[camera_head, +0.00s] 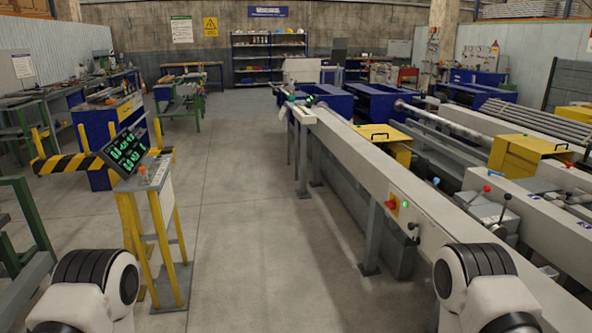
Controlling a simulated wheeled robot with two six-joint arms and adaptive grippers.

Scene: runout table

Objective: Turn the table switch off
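The runout table (345,140) is a long light-grey beam on grey legs, running from the near right toward the back. A red rotary switch on a yellow plate (392,204) sits on its aisle-facing side, small in the picture; I cannot make out which way its knob points. A small green spot (405,204) shows just right of it. Only white and black links of my two arms show at the bottom left and bottom right. Both grippers are out of view, and nothing of mine visibly touches the switch.
A yellow stand (160,230) with a tilted green-digit display (124,152) stands at left, beside a yellow-black striped barrier (70,163). A dark lever (413,229) sticks out near the switch. Clear concrete floor (250,220) lies between stand and table.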

